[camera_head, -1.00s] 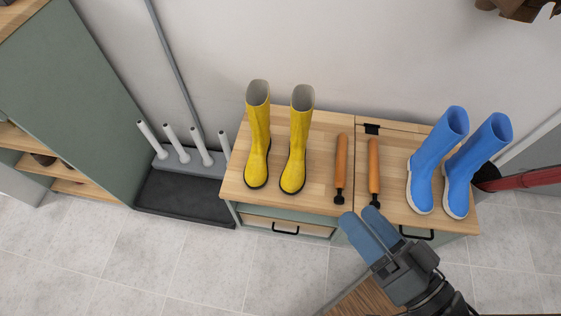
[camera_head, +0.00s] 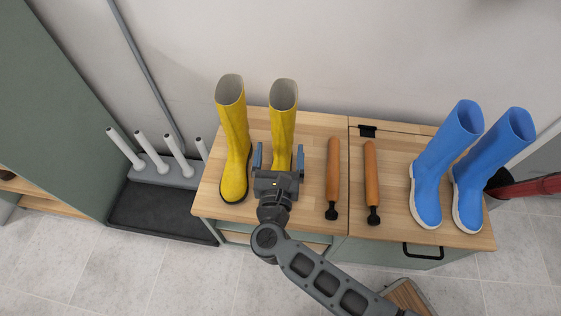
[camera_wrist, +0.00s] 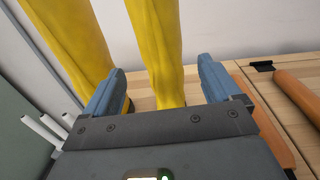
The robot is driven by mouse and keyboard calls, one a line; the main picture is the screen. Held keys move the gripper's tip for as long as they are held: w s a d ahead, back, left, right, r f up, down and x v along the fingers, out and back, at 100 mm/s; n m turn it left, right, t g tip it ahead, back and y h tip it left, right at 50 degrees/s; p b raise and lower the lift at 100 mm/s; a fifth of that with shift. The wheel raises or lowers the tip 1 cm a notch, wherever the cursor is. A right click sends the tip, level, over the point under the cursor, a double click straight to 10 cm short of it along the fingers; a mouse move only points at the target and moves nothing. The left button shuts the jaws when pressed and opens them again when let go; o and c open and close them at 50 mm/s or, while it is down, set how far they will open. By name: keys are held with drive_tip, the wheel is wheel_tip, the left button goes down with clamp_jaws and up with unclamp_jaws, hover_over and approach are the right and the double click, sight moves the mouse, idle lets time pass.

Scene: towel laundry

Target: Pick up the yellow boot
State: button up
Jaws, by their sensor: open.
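Two yellow boots stand upright side by side on the wooden cabinet top (camera_head: 310,125). My gripper (camera_head: 279,157) is open at the right yellow boot (camera_head: 283,110), with one blue finger on each side of its lower shaft. In the wrist view, this boot (camera_wrist: 160,55) rises between the spread fingers (camera_wrist: 162,88), with gaps at both sides. The left yellow boot (camera_head: 234,140) stands just left of my left finger; it also shows in the wrist view (camera_wrist: 75,40). The foot of the right boot is hidden behind my gripper.
Two orange-handled tools (camera_head: 333,175) (camera_head: 371,180) lie to the right of my gripper. Blue boots (camera_head: 435,170) stand at the cabinet's right end. A grey rack with white pegs (camera_head: 170,170) stands left on a dark tray (camera_head: 150,212). The wall is close behind.

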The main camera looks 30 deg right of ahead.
sight(283, 129)
drive_tip(key=x, duration=0.7)
drive_tip(key=shift+w+d+r, duration=0.1)
drive_tip(key=shift+w+d, duration=0.05)
drive_tip(key=shift+d, duration=0.05)
clamp_jaws()
idle(0.7)
